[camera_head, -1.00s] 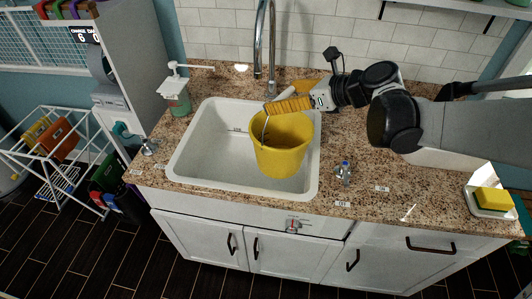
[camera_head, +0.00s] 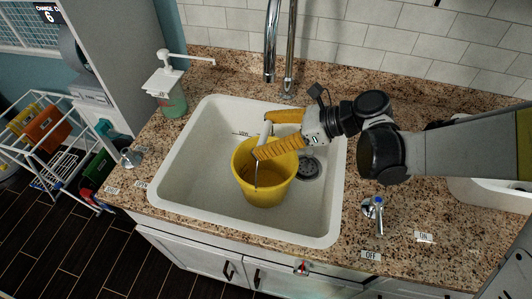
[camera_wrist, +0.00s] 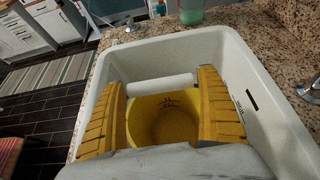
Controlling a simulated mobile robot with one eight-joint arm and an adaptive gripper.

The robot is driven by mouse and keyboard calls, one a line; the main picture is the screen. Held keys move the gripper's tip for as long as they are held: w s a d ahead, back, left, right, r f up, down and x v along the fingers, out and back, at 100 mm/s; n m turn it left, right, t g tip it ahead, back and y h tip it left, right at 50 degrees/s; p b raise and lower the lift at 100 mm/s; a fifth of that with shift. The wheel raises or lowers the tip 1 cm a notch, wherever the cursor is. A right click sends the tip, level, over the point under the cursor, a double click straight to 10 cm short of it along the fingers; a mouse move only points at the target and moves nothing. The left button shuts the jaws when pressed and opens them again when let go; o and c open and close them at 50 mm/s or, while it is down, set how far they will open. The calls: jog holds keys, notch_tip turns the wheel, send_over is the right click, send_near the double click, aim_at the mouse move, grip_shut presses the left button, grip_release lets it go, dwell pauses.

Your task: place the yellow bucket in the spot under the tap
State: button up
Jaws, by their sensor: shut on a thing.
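The yellow bucket (camera_head: 264,190) is upright inside the white sink (camera_head: 185,190), left of the drain. I cannot tell whether its base touches the sink floor. The tap (camera_head: 272,45) rises behind the sink, and its spout end hangs above and behind the bucket. My gripper (camera_head: 262,136), with ribbed yellow fingers, is shut on the bucket's white handle grip, above the rim. In the wrist view the handle grip (camera_wrist: 160,85) spans between both fingers, and the bucket's inside (camera_wrist: 170,122) looks empty apart from a dark mark.
The drain (camera_head: 309,168) shows right of the bucket. A soap dispenser (camera_head: 169,95) stands behind left. Small knobs sit at the sink's left (camera_head: 131,157) and right (camera_head: 373,208), with ON and OFF labels by the right one. Free sink floor lies around the bucket.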

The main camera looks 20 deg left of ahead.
notch_tip(320, 180, down, 4)
jog(key=shift+r+b, duration=0.1)
jog(key=shift+b, duration=0.65)
jog(key=o, duration=1.2)
jog(key=shift+w+f, duration=0.1)
jog(key=shift+f, duration=0.1)
jog(key=p+v, duration=0.4)
jog(key=v, duration=0.8)
jog(key=s+d+r+n+t+h, duration=0.1)
jog(key=d+n+h, duration=0.3)
jog(key=d, duration=0.4)
jog(key=s+d+r+n+t+h, duration=0.2)
jog(key=s+d+n+t+h, duration=0.2)
jog(key=d+n, duration=0.3)
jog(key=s+d+r+n+t+h, duration=0.1)
jog(key=s+d+n+t+h, duration=0.2)
jog(key=d, duration=0.7)
jog(key=shift+d+r+n+h, duration=0.35)
jog(key=shift+n+h, duration=0.25)
jog(key=shift+n, duration=0.8)
